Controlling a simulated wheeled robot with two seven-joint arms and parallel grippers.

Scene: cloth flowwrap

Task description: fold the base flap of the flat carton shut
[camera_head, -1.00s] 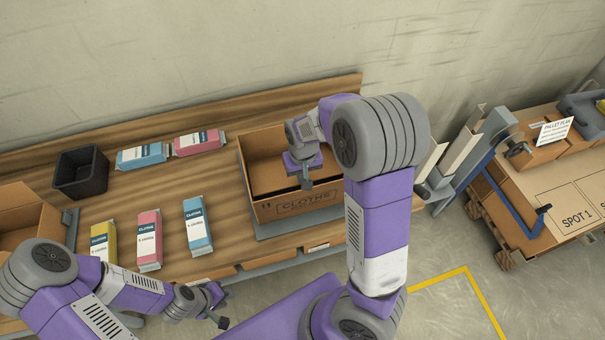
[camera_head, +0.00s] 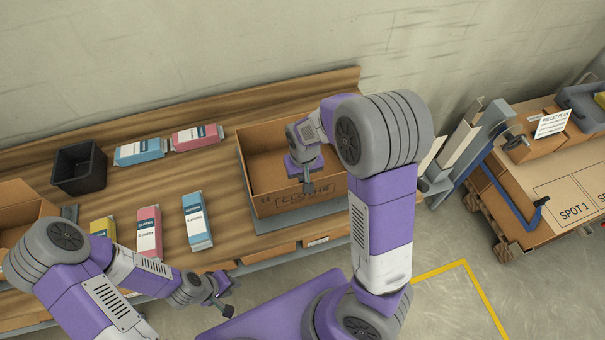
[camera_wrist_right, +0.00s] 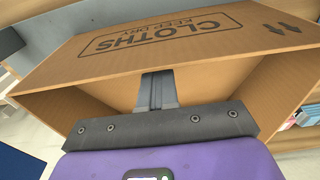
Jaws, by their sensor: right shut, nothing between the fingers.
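The brown carton (camera_head: 262,207), printed CLOTHS, stands opened out as a box on a grey plate (camera_head: 272,225) at the right of the table. Its upper side is open, and its floor is partly hidden by my right arm. My right gripper (camera_head: 308,187) points down into the opening near the printed front wall. In the right wrist view its fingers (camera_wrist_right: 157,88) are shut and empty, reaching inside the carton (camera_wrist_right: 200,42) beside the printed panel. I cannot tell whether they touch it. My left gripper (camera_head: 228,300) hangs before the table's front edge, away from the carton; its jaw state is unclear.
Several cloth packs, such as a blue one (camera_head: 197,220) and a pink one (camera_head: 149,232), lie left of the carton. A black bin (camera_head: 79,168) and another open carton (camera_head: 22,208) are further left. A pallet (camera_head: 550,200) with SPOT markings stands at the right.

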